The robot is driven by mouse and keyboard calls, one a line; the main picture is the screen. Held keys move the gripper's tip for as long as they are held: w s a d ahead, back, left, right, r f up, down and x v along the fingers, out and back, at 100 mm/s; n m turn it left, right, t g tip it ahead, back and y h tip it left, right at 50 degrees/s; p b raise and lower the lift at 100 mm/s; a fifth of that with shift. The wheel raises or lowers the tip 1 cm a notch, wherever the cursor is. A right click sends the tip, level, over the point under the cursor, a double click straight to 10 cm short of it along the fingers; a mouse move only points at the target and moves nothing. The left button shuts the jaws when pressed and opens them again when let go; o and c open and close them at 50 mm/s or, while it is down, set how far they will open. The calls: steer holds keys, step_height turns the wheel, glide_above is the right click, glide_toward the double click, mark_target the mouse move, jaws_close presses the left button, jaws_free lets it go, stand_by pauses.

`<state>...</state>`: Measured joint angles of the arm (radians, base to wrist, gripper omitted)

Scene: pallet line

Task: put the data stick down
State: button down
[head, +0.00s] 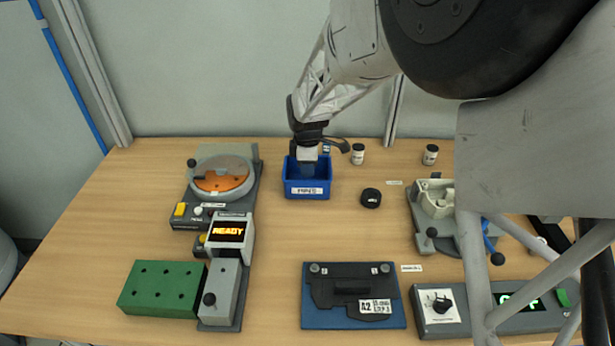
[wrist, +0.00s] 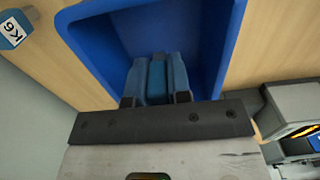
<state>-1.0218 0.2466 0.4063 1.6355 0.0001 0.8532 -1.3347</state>
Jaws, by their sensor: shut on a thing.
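My gripper (wrist: 157,95) is shut on the data stick (wrist: 157,80), a narrow blue piece between the two fingers in the wrist view. The fingertips and stick are over the opening of a blue bin (wrist: 222,50), with its walls around them. In the head view, my gripper (head: 307,168) points down into the blue bin (head: 307,191), which has a white label on its front. The stick is not clearly visible there. I cannot tell whether it touches the bin floor.
A black round piece (head: 371,198) lies right of the bin, and two small jars (head: 358,154) (head: 430,154) stand behind. Left is a fixture with an orange disc (head: 221,180) and a READY display (head: 228,231). In front are a green block (head: 162,288) and a blue plate (head: 314,318).

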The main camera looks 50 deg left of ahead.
steer(key=shift+f, duration=0.1)
steer(key=shift+f, duration=1.85)
steer(key=shift+f, duration=0.15)
steer(key=c, duration=1.1)
jaws_free()
steer(key=shift+o, duration=0.2)
step_height(320, 180, up, 12)
steer(key=shift+r, duration=0.15)
